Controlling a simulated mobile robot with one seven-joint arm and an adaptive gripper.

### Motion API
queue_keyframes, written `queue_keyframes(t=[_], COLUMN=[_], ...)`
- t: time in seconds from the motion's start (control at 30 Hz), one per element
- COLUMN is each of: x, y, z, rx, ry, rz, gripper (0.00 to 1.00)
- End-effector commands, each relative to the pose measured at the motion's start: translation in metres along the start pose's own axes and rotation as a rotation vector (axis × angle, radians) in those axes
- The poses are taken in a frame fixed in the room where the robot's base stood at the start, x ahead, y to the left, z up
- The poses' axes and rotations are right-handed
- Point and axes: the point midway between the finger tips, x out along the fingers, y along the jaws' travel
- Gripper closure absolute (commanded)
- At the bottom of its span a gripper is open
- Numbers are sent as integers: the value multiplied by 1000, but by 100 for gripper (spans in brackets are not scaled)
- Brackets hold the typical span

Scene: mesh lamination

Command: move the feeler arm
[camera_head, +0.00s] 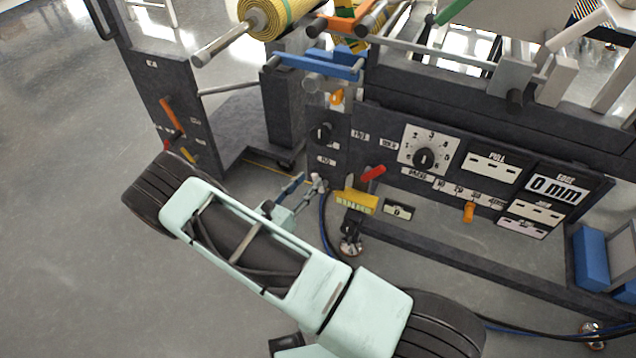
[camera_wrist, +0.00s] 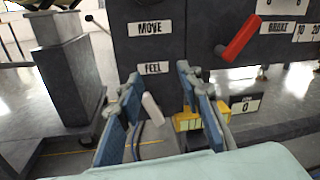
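A pale short lever (camera_wrist: 152,109) hangs below the FEEL label (camera_wrist: 152,68) on the dark machine panel in the wrist view; I take it as the feeler arm. My gripper (camera_wrist: 160,82) is open, with one blue-padded finger on each side of the lever. The lever appears between the fingers, but I cannot tell whether they touch it or how deep it sits. In the head view my gripper (camera_head: 304,182) is in front of the panel's lower left part, below a black knob (camera_head: 323,132). There the lever is not clearly distinguishable from the fingers.
A red lever (camera_wrist: 238,38) and a yellow block (camera_wrist: 186,121) are close on the right of my gripper. A dark post (camera_wrist: 68,75) stands to the left. Blue hoses (camera_head: 326,225) hang below. The grey floor (camera_head: 70,220) on the left is clear.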

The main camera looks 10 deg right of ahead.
Motion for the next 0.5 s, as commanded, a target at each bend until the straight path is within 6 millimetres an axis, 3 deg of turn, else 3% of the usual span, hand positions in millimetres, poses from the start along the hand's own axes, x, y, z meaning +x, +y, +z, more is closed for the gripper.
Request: queue_keyframes(t=[0.03,0.2,0.37,0.5], x=[-5,-18,-16,4], y=[8,25,29,32], z=[-28,-64,-72,-71], rx=[-46,-134,-156,-154], ry=[-16,-54,-63,-62], rz=[36,121,142,140], gripper=[67,67,67,67])
